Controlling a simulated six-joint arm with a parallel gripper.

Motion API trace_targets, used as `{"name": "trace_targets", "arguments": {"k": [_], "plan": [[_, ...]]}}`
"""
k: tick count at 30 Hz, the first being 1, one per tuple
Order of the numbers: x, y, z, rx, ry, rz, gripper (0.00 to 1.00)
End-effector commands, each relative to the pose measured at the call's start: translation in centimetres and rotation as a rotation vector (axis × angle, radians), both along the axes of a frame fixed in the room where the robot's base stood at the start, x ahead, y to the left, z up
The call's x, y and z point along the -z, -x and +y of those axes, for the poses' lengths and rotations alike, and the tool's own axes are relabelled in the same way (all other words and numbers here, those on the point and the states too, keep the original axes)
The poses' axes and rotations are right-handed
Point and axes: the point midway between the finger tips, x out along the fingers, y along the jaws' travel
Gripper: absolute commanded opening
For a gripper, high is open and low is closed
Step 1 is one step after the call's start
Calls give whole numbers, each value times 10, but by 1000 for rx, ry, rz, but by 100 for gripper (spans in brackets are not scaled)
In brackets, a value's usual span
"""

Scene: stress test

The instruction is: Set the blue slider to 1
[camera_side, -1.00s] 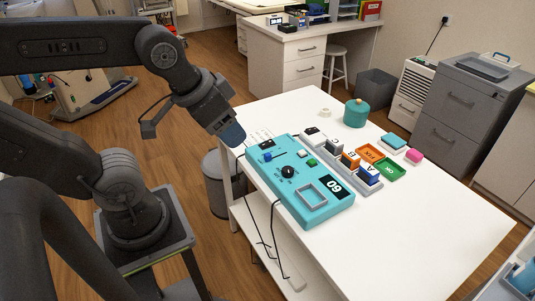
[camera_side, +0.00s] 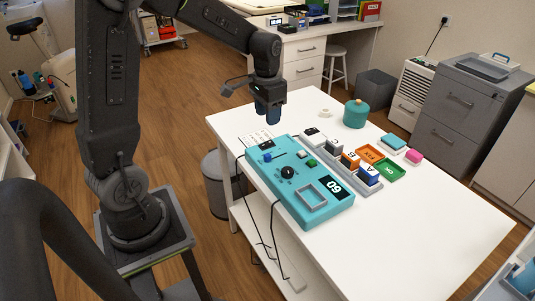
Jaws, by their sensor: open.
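The teal control panel (camera_side: 314,219) lies on the white table. Its blue slider (camera_side: 267,157) is a small blue knob near the panel's far left end, at the left part of a short dark track. A black round knob (camera_side: 288,172), a white button (camera_side: 301,154), a green button (camera_side: 311,163), a grey square frame (camera_side: 311,195) and a display reading 60 (camera_side: 333,186) are also on the panel. Scale marks by the slider are too small to read. My gripper (camera_side: 272,120) points down above the table's far left edge, behind the panel, open and apart from the slider.
The table's front right is clear. Black cables hang from the panel's left side.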

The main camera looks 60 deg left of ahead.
Motion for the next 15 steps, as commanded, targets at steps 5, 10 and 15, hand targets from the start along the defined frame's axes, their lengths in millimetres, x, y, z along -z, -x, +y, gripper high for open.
{"name": "trace_targets", "arguments": {"k": [5,10,15], "plan": [[16,-6,12,0,11,29,45],[34,-6,12,1,13,33,45],[67,-5,12,1,13,35,45]]}}
